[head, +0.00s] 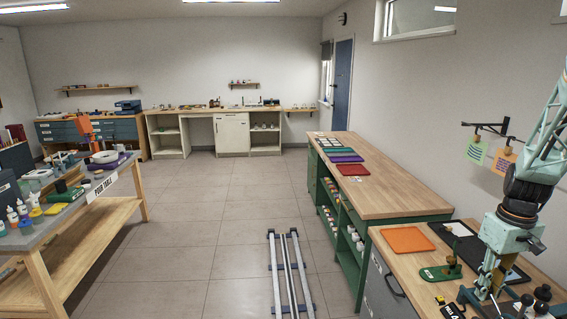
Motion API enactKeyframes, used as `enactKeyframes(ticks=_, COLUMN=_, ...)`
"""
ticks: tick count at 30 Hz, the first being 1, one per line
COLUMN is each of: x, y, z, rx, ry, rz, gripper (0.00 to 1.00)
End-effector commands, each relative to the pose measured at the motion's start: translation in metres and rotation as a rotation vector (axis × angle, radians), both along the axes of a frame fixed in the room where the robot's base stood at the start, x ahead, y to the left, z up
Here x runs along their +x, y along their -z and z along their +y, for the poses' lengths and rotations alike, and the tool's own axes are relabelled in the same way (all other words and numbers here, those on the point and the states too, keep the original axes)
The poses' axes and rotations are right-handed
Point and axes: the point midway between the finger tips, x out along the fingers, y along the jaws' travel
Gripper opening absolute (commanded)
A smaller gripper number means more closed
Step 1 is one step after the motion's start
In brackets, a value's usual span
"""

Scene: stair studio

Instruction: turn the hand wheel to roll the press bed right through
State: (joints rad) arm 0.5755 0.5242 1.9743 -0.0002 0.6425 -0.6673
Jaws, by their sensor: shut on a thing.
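My gripper (489,288) points down at the lower right, over the near wooden bench. It is shut, with its fingertips low among dark knobbed parts (543,293) that look like the hand wheel. The grip point itself is small and partly hidden by the gripper, and the frame's bottom edge cuts off the parts below. I cannot make out the press bed or its rollers, so its position cannot be told.
An orange mat (407,239), a black tray (462,235) and a small green stand (440,271) lie left of my gripper. A long green-sided bench (385,168) stands beyond. Floor rails (292,275) run along the aisle. A pour table (75,225) stands left.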

Motion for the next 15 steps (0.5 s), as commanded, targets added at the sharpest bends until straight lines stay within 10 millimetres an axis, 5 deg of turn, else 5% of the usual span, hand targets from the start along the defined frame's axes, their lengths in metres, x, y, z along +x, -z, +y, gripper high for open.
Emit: enactKeyframes(ticks=15, x=0.007, y=0.018, z=0.001, rx=0.001, ry=0.000, rz=0.001, gripper=0.09)
